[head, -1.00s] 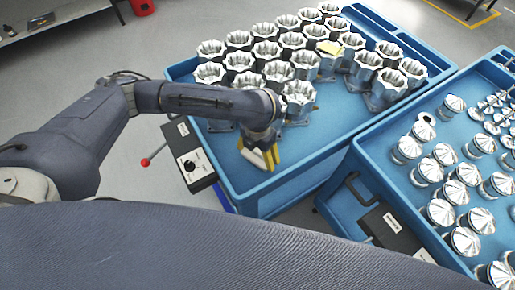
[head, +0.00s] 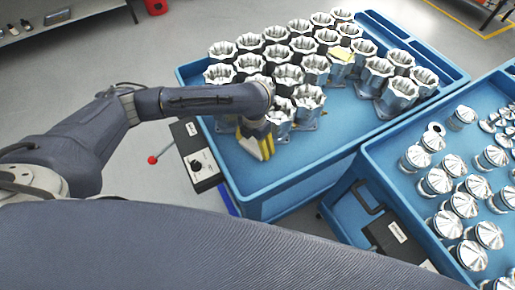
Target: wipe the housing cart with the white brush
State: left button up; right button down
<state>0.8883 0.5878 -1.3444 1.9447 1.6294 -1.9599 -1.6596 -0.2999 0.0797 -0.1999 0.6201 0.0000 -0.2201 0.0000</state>
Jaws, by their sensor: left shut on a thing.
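The housing cart (head: 318,158) is a blue tray cart in the middle of the head view. Rows of shiny metal housings (head: 309,103) stand on its far and middle part. My left gripper (head: 262,152) points down over the cart's near left corner, its yellow fingers shut on the white brush (head: 250,148). The brush is pale and mostly hidden by the fingers; it is low at the tray surface, but I cannot tell whether it touches. My right gripper is not in view.
A second blue cart (head: 386,172) with metal cone-topped parts (head: 438,180) stands at the right. A control box with a red-knobbed lever (head: 153,159) hangs at the cart's left side. The cart's near strip is bare.

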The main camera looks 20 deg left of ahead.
aim_at(265, 165)
pick_arm(q)
jog(key=shift+w+a, duration=0.3)
jog(key=shift+w+f, duration=0.1)
jog(key=shift+s, duration=0.25)
jog(key=shift+s+d, duration=2.75)
notch_tip(265, 165, up, 3)
jog(key=shift+w+a+f, duration=0.1)
jog(key=shift+w+f, duration=0.05)
jog(key=shift+r, duration=2.8)
